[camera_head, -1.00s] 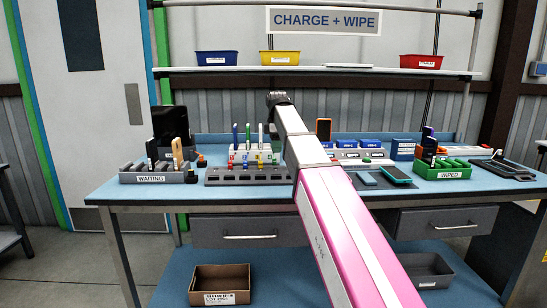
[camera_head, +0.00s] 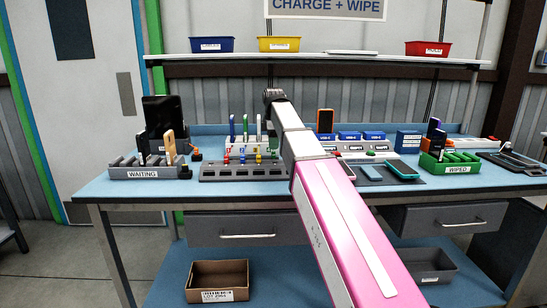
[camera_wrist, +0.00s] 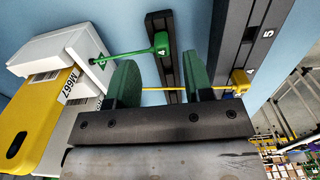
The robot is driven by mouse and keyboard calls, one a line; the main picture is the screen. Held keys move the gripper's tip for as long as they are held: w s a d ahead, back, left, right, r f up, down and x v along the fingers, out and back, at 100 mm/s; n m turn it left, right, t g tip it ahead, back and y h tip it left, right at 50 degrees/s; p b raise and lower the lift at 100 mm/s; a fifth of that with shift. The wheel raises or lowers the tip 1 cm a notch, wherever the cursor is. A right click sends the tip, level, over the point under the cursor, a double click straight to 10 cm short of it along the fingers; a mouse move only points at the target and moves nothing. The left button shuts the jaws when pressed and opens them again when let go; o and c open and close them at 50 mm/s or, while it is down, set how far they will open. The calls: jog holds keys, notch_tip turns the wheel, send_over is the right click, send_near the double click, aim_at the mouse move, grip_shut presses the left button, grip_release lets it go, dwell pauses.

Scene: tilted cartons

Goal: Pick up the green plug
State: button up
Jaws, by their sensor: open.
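The green plug (camera_wrist: 161,45) shows in the wrist view with a thin green cable running left to a white device block (camera_wrist: 75,50). It sits at a dark strip (camera_wrist: 164,22) marked 4. My gripper (camera_wrist: 160,65) is open, with its two green fingers apart and nothing clasped. The plug lies just past the fingertips in the picture, between their two lines; the depth gap cannot be told. A yellow cable crosses between the fingers to a yellow plug (camera_wrist: 240,79) on the right. In the head view my gripper (camera_head: 272,95) is above the bench's back part.
A dark numbered strip (camera_wrist: 240,45) lies close to the right finger. A yellow device (camera_wrist: 35,130) lies at left. In the head view, a socket rail (camera_head: 240,174), the WAITING rack (camera_head: 142,173) and the green WIPED rack (camera_head: 458,168) stand on the bench (camera_head: 260,192).

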aim_at(273, 152)
notch_tip(273, 152, down, 5)
jog(key=shift+s+r, duration=0.15)
jog(key=shift+r, duration=0.05)
grip_shut()
jog(key=shift+r, duration=0.1)
jog(key=shift+r, duration=0.4)
jog(key=r, duration=0.3)
jog(key=shift+a+r, duration=0.3)
jog(key=shift+r, duration=0.05)
jog(key=s+a+r, duration=0.5)
jog(key=a+r, duration=0.1)
jog(key=a, duration=0.3)
jog(key=shift+s+a+r, duration=0.2)
jog(key=shift+s+a, duration=0.1)
jog(key=shift+a, duration=0.05)
